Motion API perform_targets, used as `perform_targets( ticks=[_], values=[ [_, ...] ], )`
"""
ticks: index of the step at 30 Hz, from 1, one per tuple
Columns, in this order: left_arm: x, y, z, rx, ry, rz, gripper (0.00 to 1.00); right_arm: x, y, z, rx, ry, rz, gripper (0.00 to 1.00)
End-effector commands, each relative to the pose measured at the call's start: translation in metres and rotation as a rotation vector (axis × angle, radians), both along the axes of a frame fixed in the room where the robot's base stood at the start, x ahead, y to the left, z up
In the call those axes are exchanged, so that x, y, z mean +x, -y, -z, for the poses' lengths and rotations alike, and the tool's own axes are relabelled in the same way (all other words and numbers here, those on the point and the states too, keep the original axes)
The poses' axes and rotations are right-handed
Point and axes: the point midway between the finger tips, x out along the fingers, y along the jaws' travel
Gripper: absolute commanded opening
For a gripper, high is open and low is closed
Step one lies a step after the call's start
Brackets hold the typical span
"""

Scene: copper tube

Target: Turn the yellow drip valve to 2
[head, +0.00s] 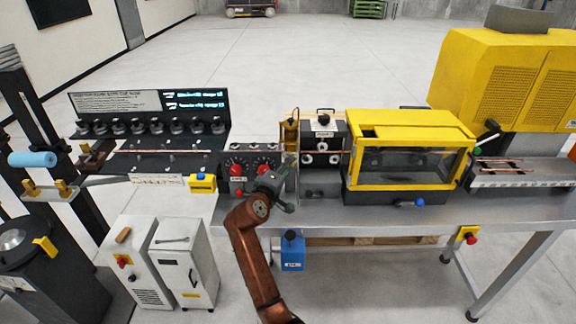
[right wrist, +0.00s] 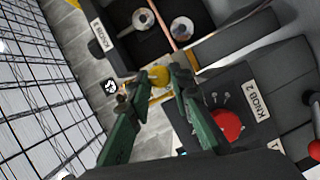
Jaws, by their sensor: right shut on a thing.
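The yellow drip valve (right wrist: 159,74) shows in the right wrist view as a small round yellow knob between my green fingertips. My right gripper (right wrist: 160,82) is shut on it, one finger on each side. In the head view, my right gripper (head: 286,172) is in front of the grey control box with red knobs, below the brass-coloured upright part of the valve unit (head: 291,136). The fingers and arm hide the grip there. A small round black-and-white mark (right wrist: 111,87) is left of the knob in the wrist view; its setting is too small to read. My left gripper is not in view.
A red knob (right wrist: 227,124) with a "KNOB 2" label is close right of my fingers in the wrist view. A copper tube (right wrist: 176,25) runs above. In the head view, a yellow-framed guard (head: 410,130) stands right of the rollers (head: 322,146) on the grey bench (head: 340,214).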

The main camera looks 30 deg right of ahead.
Motion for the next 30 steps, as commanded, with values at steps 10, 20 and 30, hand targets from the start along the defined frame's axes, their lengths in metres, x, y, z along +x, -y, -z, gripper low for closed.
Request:
perform_targets(
  ticks=[10,20,30],
  values=[
    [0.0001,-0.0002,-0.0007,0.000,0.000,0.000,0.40,0.0002,-0.0002,0.0011,0.013,0.006,0.000,0.00],
    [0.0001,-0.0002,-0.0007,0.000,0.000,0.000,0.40,0.0001,0.0001,0.0009,0.013,0.006,0.000,0.32],
    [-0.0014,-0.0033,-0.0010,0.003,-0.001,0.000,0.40,-0.0005,-0.0005,0.0002,0.011,0.007,0.000,0.37]
  ],
)
